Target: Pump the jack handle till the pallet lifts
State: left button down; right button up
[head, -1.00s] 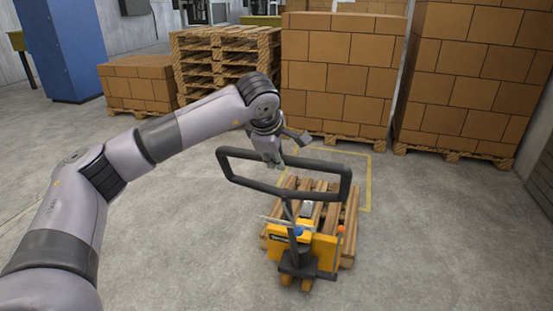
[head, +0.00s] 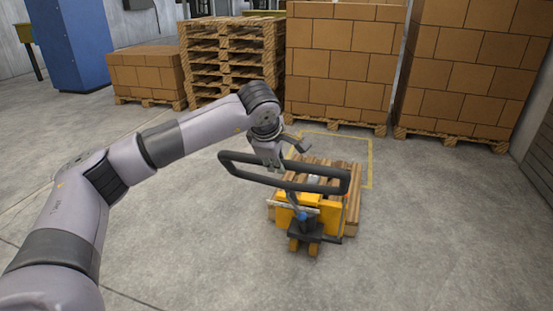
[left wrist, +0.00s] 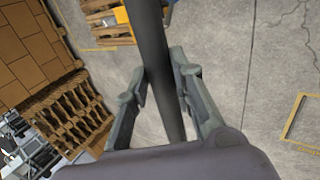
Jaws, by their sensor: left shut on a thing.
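The yellow pallet jack (head: 331,221) stands on the concrete floor in the middle of the head view, its forks side at a wooden pallet (head: 352,178). Its black loop handle (head: 318,187) is tilted toward me. My left gripper (head: 272,158) is shut on the far bar of the handle loop. In the left wrist view, the fingers (left wrist: 161,86) lie on both sides of the dark bar (left wrist: 149,40). I cannot tell whether the pallet is clear of the floor. My right gripper is not in view.
A yellow floor outline (head: 370,160) surrounds the pallet's far part. Tall carton stacks (head: 343,60) on pallets, a pile of empty pallets (head: 228,60) and a blue cabinet (head: 78,45) stand at the back. The floor on both sides of the jack is clear.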

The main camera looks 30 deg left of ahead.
pick_arm(q)
jog(key=shift+s+d+f, duration=0.1)
jog(key=shift+f, duration=0.2)
jog(key=c, duration=1.8)
grip_release()
jog(key=o, duration=0.4)
jog(key=shift+w, duration=0.25)
jog(key=shift+o, duration=0.2)
jog(key=v, duration=1.2)
jog(key=shift+w+r, duration=0.1)
